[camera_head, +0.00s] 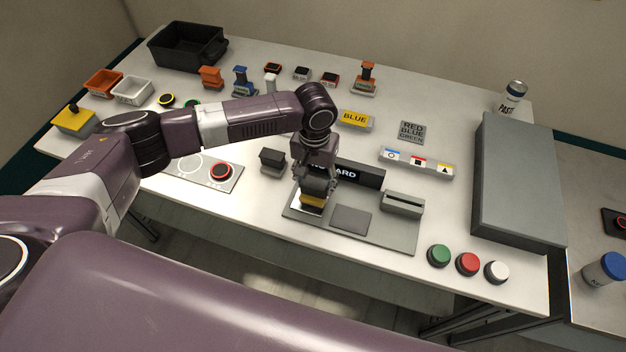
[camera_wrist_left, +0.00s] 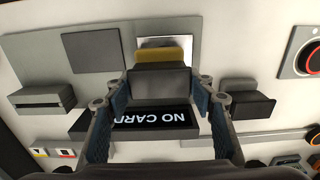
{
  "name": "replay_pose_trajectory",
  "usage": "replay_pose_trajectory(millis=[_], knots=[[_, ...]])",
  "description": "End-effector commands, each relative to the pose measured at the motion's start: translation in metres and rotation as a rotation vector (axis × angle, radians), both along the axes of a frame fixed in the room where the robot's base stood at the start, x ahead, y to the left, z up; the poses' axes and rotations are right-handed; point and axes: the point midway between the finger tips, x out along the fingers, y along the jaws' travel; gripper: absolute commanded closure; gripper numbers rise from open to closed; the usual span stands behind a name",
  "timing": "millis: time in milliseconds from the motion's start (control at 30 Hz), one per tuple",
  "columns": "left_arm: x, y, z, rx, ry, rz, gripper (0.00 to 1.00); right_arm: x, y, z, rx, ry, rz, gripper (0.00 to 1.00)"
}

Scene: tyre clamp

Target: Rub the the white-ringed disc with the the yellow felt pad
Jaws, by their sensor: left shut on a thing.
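My left gripper (camera_head: 316,188) points down over the grey station board and is shut on a dark grey block (camera_wrist_left: 160,84) with a yellow felt pad (camera_wrist_left: 162,54) under it. In the head view the yellow pad (camera_head: 312,201) shows just below the fingers, at a pale square plate (camera_head: 299,206). I cannot tell whether it touches the plate. A white ring (camera_head: 190,164) shows on a light grey panel to the left, beside a red-ringed disc (camera_head: 221,171). I cannot tell whether the white ring is a disc or a marking. My right gripper is not in view.
A NO CARD display (camera_wrist_left: 152,119) and a slotted grey block (camera_head: 403,202) stand on the board (camera_head: 390,236). A small dark block (camera_head: 272,161) is left of the gripper. Green, red (camera_head: 468,264) and white buttons are at front right. A large grey box (camera_head: 519,180) fills the right.

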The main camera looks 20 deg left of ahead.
Motion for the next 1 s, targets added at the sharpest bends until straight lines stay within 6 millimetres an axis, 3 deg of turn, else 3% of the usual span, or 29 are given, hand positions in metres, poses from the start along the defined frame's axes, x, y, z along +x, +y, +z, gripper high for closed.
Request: replay_pose_trajectory(millis=[333,1000], knots=[[0.0,0.022,-0.001,0.009,0.004,0.003,0.69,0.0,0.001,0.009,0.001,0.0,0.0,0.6],[-0.001,0.008,0.0,0.003,0.003,0.001,0.69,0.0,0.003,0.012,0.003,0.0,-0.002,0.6]])
